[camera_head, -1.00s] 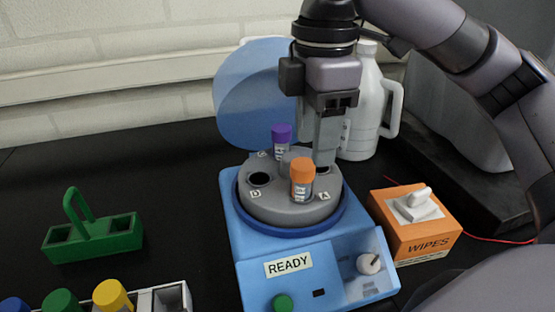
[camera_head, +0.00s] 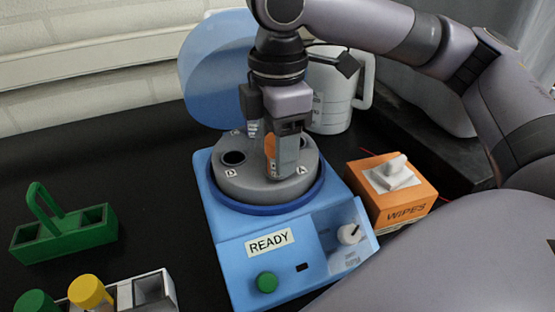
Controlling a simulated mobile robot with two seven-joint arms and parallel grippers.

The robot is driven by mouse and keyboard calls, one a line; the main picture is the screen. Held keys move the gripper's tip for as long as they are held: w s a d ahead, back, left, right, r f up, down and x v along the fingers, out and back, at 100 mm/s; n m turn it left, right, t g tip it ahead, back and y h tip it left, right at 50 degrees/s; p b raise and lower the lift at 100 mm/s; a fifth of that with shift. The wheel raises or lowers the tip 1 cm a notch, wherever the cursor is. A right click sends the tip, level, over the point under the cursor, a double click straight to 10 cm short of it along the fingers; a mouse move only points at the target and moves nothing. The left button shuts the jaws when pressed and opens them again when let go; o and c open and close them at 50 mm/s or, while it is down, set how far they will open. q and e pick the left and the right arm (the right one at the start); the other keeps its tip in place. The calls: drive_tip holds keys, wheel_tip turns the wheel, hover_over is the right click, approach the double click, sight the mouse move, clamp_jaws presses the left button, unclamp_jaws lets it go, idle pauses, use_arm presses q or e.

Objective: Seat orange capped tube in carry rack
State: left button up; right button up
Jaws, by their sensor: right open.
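The orange capped tube (camera_head: 269,149) stands in the grey rotor (camera_head: 243,183) of the blue centrifuge (camera_head: 227,243). Only a strip of its orange cap shows, since my gripper covers the rest. My right gripper (camera_head: 275,163) points down over the rotor at this tube, its jaws open. One finger stands in front of the cap; I cannot tell whether it touches. The green carry rack (camera_head: 66,243), with a tall handle, stands at the left; its visible slots look empty. My left gripper is not in view.
The blue lid (camera_head: 212,75) stands open behind the rotor. A wipes box (camera_head: 408,206) is at right, a white jug (camera_head: 335,100) behind. A white rack (camera_head: 124,295) with capped tubes is at front left.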

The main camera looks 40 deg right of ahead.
drive_tip(key=c, duration=0.8)
drive_tip(key=shift+r, duration=0.2)
wheel_tip(320, 180, up, 20)
drive_tip(key=p, duration=0.3)
drive_tip(key=shift+f, duration=0.15)
